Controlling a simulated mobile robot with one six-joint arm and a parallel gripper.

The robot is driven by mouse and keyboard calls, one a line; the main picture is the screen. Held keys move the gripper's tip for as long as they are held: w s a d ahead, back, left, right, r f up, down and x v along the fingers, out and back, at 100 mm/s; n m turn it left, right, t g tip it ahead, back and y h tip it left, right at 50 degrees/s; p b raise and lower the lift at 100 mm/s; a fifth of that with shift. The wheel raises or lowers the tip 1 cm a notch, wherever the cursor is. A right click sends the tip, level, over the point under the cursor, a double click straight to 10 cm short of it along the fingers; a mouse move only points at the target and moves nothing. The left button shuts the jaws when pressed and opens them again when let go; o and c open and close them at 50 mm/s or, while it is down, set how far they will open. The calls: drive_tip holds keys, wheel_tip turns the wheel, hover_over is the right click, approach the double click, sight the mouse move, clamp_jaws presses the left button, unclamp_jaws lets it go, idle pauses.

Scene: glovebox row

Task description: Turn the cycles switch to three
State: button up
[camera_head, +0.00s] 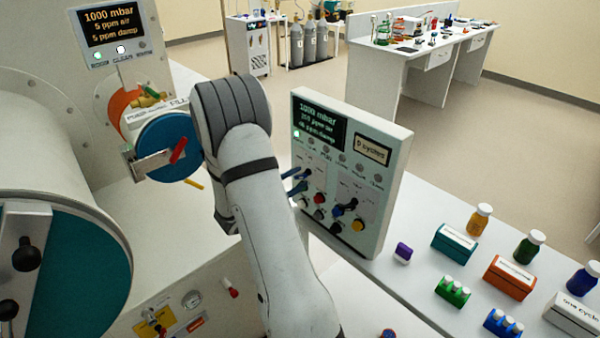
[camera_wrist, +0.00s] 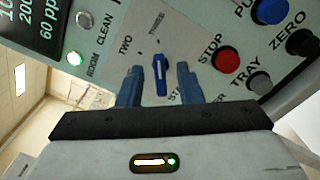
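The cycles switch, a small blue knob (camera_wrist: 160,76), is on the pale control panel (camera_head: 376,222), with the labels TWO and a partly blurred THREE beside it in the wrist view. The knob stands nearly upright in that view, its top end between those two labels. My gripper (camera_wrist: 159,84) is open, one blue finger on each side of the knob, with a visible gap on both sides. In the head view my gripper (camera_head: 293,181) is at the panel's left part, and the switch is hard to make out there. The small display (camera_head: 373,151) seems to read 0 cycles.
Near the switch are a red STOP button (camera_wrist: 226,61), a grey TRAY button (camera_wrist: 260,82) and a black ZERO button (camera_wrist: 301,42). Bottles, boxes and small vial racks stand on the bench (camera_head: 425,296) to the right. A glovebox port (camera_head: 85,275) is at left.

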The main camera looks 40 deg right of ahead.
drive_tip(key=shift+w+d, duration=0.1)
drive_tip(key=shift+d, duration=1)
clamp_jaws()
drive_tip(key=shift+a, duration=0.15)
